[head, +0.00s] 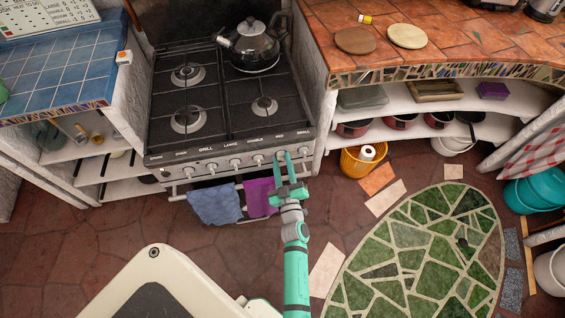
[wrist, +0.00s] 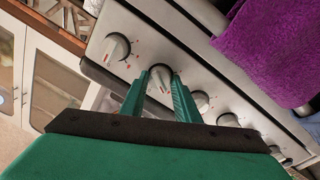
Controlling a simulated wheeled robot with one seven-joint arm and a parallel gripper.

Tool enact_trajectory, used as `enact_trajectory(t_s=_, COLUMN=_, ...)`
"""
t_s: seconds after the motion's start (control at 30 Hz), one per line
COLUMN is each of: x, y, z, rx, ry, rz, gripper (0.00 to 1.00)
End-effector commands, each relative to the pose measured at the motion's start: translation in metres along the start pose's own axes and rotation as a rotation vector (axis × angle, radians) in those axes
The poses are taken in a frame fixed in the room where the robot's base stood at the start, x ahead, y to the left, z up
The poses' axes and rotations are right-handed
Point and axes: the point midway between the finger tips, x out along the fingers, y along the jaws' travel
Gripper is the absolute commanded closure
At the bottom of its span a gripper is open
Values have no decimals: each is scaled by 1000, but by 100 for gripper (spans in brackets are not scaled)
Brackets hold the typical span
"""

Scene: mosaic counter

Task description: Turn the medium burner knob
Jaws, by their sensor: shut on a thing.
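The stove's front panel (head: 230,155) carries a row of round light knobs under printed labels. My gripper (head: 284,156) reaches up to the right part of this row. In the wrist view my gripper's two green fingers (wrist: 160,88) stand on either side of one knob (wrist: 160,77) and are shut on it. This is the second knob from the right end of the row as the head view shows it, under what looks like the medium label. The end knob (wrist: 116,48) beside it is free. Another knob (wrist: 201,100) lies just past the other finger.
A blue towel (head: 215,205) and a purple towel (head: 260,197) hang on the oven rail just below the knobs. A kettle (head: 253,45) stands on the back right burner. An orange basket (head: 362,160) stands on the floor to the right of the stove.

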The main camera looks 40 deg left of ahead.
Motion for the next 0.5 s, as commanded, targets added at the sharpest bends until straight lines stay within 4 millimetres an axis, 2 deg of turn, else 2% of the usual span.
enact_trajectory(t_s=0.37, x=0, y=0, z=0, rx=-4, ry=0, rz=-1, gripper=94)
enact_trajectory(t_s=0.4, x=0, y=0, z=0, rx=-4, ry=0, rz=-1, gripper=67)
enact_trajectory(t_s=0.47, x=0, y=0, z=0, rx=-4, ry=0, rz=-1, gripper=53)
enact_trajectory(t_s=0.5, x=0, y=0, z=0, rx=-3, ry=0, rz=-1, gripper=53)
